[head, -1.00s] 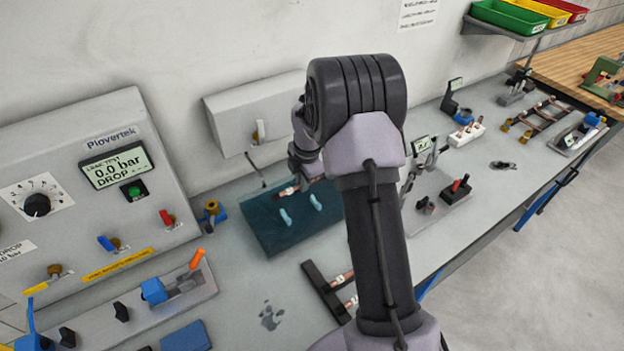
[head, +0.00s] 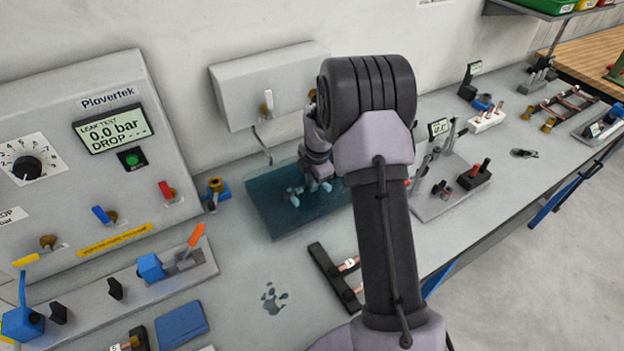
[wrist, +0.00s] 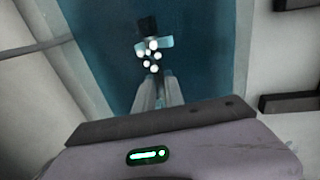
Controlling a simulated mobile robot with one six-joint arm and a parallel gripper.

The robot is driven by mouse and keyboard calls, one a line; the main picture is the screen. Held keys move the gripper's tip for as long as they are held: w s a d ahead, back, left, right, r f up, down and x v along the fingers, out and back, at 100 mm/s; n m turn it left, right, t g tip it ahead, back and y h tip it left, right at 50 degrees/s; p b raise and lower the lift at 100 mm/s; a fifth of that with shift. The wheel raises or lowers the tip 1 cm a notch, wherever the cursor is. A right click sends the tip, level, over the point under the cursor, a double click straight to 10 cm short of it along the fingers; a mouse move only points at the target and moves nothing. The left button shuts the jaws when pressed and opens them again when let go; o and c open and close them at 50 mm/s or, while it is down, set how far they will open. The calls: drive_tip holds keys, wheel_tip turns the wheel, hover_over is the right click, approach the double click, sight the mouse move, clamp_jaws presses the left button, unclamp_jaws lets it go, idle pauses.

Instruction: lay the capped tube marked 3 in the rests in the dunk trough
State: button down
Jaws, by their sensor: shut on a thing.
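The dunk trough (head: 270,218) is a teal, water-filled tray on the bench, left of my arm. Pale blue shapes (head: 295,196), at least partly its rests, show in the water. My gripper (head: 318,178) reaches down over the trough, mostly behind my own arm. In the wrist view my gripper (wrist: 158,88) points into the trough (wrist: 205,60), shut on the capped tube. White bubble-like dots and a dark block (wrist: 147,24) show at the fingertips. The tube and its mark are too obscured to make out, and I cannot tell whether it touches the rests.
A black rack (head: 335,278) with copper tubes stands in front of the trough. The leak-test panel (head: 90,150) and a clamp fixture (head: 150,285) are at left. A wall box (head: 265,85) hangs behind. A grey fixture plate (head: 440,200) stands to the right.

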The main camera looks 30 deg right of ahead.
drive_tip(key=shift+f, duration=0.45)
idle(0.5)
drive_tip(key=c, duration=1.3)
unclamp_jaws()
drive_tip(key=shift+c, duration=0.2)
drive_tip(key=s+r+p, duration=0.1)
drive_tip(key=r+p, duration=0.1)
drive_tip(key=r, duration=0.6)
drive_tip(key=s+r+p, duration=0.1)
drive_tip(key=s+r, duration=0.1)
drive_tip(key=r, duration=0.7)
drive_tip(key=shift+s+p, duration=0.25)
drive_tip(key=shift+p, duration=0.15)
drive_tip(key=shift+r, duration=0.1)
drive_tip(key=s+a+r+m+t+b, duration=0.1)
drive_tip(key=s+a+r+m+b, duration=0.2)
drive_tip(key=s+a+m, duration=0.35)
drive_tip(key=s+a+r+m+t+b, duration=0.1)
drive_tip(key=s+a+r+m+b, duration=0.35)
drive_tip(key=s+a, duration=0.2)
drive_tip(key=s+a+f+m+y+b, duration=0.1)
drive_tip(key=s+a+f+m, duration=0.1)
drive_tip(key=s+m, duration=0.4)
drive_tip(key=s+a+f+m+t+y+b, duration=0.1)
drive_tip(key=s+a+f+m+b, duration=0.1)
drive_tip(key=s+a+m, duration=0.3)
drive_tip(key=s, duration=0.3)
drive_tip(key=shift+f+m+t, duration=0.3)
drive_tip(key=shift+f+m, duration=0.1)
